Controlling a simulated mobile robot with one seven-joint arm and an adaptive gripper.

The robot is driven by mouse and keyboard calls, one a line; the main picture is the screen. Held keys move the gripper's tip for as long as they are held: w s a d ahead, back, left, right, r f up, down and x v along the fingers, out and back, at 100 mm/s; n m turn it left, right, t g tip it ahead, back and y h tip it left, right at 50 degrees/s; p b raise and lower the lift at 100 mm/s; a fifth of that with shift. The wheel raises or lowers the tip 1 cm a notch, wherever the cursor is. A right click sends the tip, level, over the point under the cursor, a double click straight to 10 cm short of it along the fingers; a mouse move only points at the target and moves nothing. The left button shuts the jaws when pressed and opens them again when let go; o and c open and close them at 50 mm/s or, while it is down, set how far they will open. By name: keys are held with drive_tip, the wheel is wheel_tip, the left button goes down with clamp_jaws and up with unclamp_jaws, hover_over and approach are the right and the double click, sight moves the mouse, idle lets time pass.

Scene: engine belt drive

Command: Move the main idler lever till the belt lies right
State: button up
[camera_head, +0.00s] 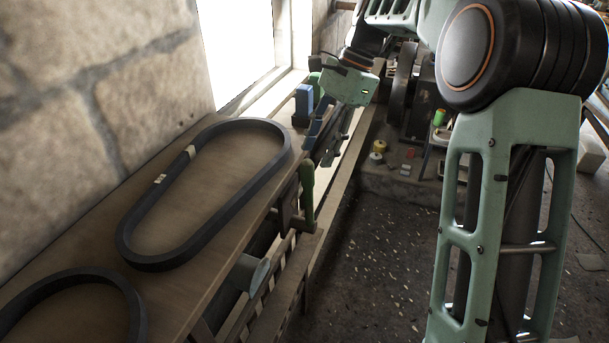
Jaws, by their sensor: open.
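A long black belt loop (190,258) lies flat on the brown bench top (215,180), with pale marks on one run. My gripper (325,152) hangs past the far right end of this loop, over the bench's right edge. Its dark fingers are open, and I see nothing between them. I cannot pick out the main idler lever for certain. A green upright bar (307,187) stands at the bench's right edge, below my gripper; I cannot tell what it belongs to.
Part of a second black belt loop (70,275) lies at the bench's lower left. A blue block (303,105) stands near the window, left of my gripper.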

sight(307, 175)
drive_tip(key=x, duration=0.7)
drive_tip(key=shift+a+f, duration=0.1)
drive_tip(key=shift+f, duration=0.1)
drive_tip(key=shift+c, duration=0.5)
clamp_jaws()
